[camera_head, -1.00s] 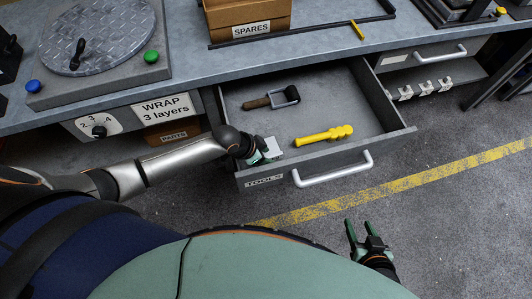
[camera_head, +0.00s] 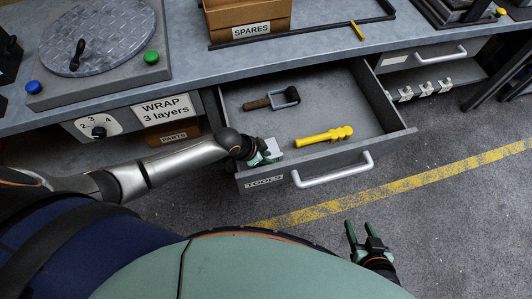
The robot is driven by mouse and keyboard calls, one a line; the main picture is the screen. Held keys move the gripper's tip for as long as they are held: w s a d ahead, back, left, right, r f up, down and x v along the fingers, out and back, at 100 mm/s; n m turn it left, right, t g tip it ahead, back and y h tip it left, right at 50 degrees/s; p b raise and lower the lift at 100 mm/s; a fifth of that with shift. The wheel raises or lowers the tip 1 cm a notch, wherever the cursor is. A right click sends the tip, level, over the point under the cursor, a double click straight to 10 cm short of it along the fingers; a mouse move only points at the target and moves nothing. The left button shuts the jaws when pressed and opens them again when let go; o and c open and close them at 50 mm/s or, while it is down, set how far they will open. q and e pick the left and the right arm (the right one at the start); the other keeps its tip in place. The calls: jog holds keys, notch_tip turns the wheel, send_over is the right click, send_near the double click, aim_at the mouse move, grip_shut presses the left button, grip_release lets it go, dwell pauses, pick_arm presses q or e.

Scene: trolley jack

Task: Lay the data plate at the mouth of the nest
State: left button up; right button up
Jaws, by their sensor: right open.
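A small pale plate (camera_head: 273,146), which looks like the data plate, shows at the front left corner of the open TOOLS drawer. My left gripper (camera_head: 265,155) is right at it, and its fingers overlap the plate in the picture. The fingers are too small and partly hidden to tell whether they are closed on it. My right gripper (camera_head: 361,232) is open and empty, over the floor in front of the drawer. I cannot make out which thing is the nest.
The TOOLS drawer (camera_head: 398,128) holds a yellow tool (camera_head: 323,136) and a dark-headed tool with a brown handle (camera_head: 270,100). A SPARES box (camera_head: 246,14) and a round-plated unit (camera_head: 100,35) stand on the bench. The drawer's middle is partly clear.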

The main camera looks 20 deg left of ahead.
pick_arm(q)
grip_shut()
dwell(0.4)
notch_tip(320, 180, up, 10)
jog(key=p, duration=0.2)
jog(key=shift+r, duration=0.25)
